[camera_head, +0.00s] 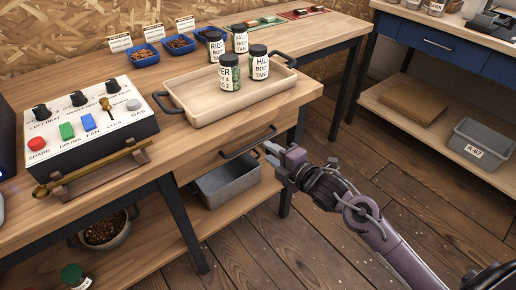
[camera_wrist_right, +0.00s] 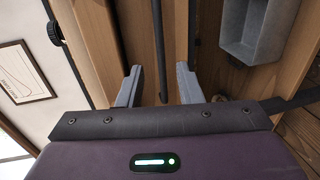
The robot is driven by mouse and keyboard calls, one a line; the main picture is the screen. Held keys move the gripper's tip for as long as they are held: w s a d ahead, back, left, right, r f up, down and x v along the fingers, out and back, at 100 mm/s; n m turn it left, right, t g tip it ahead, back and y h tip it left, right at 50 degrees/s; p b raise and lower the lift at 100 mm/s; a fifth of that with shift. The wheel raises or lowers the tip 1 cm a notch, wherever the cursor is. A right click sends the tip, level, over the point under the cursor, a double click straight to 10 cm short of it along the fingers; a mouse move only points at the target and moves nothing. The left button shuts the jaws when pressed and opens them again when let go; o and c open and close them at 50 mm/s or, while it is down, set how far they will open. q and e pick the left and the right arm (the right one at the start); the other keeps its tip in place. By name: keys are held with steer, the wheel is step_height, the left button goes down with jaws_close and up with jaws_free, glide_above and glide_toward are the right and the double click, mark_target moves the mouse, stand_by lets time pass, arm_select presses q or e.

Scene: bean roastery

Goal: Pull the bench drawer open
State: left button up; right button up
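The bench drawer (camera_head: 213,155) has a pale wood front under the right end of the bench top, and it looks closed. Its black bar handle (camera_head: 247,144) runs along the front. In the right wrist view the handle (camera_wrist_right: 160,50) is a dark bar lying between the lines of the two fingers. My right gripper (camera_head: 268,153) is near the handle's right end, with its grey fingertips (camera_wrist_right: 158,80) apart and nothing clamped. I cannot tell whether the fingertips reach past the bar. My left gripper is not in view.
A tray (camera_head: 205,117) with several labelled jars stands on the bench above the drawer. A control box (camera_head: 90,115) is to its left. A grey metal bin (camera_head: 228,187) sits on the shelf below. Open floor (camera_head: 320,240) lies in front; another bench (camera_head: 440,45) stands at right.

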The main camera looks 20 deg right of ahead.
steer(key=x, duration=0.5)
steer(key=shift+w+a+f, duration=0.1)
steer(key=shift+w+a, duration=0.05)
steer(key=shift+w, duration=0.1)
jaws_close()
